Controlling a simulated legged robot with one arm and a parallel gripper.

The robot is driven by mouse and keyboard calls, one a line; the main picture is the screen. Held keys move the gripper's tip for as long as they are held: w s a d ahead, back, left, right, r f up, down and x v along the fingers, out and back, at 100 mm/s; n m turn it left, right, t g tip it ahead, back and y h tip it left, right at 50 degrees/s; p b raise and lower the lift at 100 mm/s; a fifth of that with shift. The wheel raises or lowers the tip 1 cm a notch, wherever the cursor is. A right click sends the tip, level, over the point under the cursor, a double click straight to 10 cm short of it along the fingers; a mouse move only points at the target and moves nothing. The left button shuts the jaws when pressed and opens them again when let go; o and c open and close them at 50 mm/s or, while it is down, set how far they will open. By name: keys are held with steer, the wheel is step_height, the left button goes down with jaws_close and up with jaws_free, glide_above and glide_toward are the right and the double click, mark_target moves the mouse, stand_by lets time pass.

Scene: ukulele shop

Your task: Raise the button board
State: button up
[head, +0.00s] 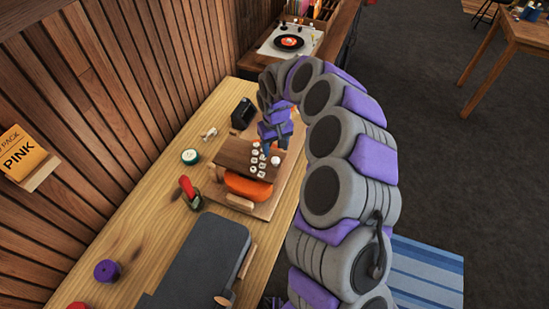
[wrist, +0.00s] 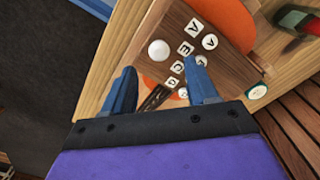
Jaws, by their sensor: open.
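The button board (head: 233,154) is a dark brown wooden panel with several white lettered and round buttons. It sits over an orange round object (head: 247,187) on a light wooden base (head: 266,208). In the wrist view the button board (wrist: 168,30) lies ahead of my fingers, with its buttons near the middle. My gripper (head: 277,146) is at the board's right end in the head view, above or beside it. In the wrist view my gripper (wrist: 163,68) has its two blue fingers apart, with nothing seen held between them. I cannot tell whether a finger touches the board.
On the bench (head: 150,200) stand a black block (head: 243,114), a round green-rimmed tin (head: 190,157), a red-handled tool (head: 188,188) and a dark grey case (head: 205,262). A plank wall (head: 110,75) borders the left. A record player (head: 289,42) stands behind.

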mark_target(275, 158)
step_height(275, 158, down, 4)
steer(key=shift+d+f, duration=0.1)
steer(key=shift+f, duration=0.9)
jaws_close()
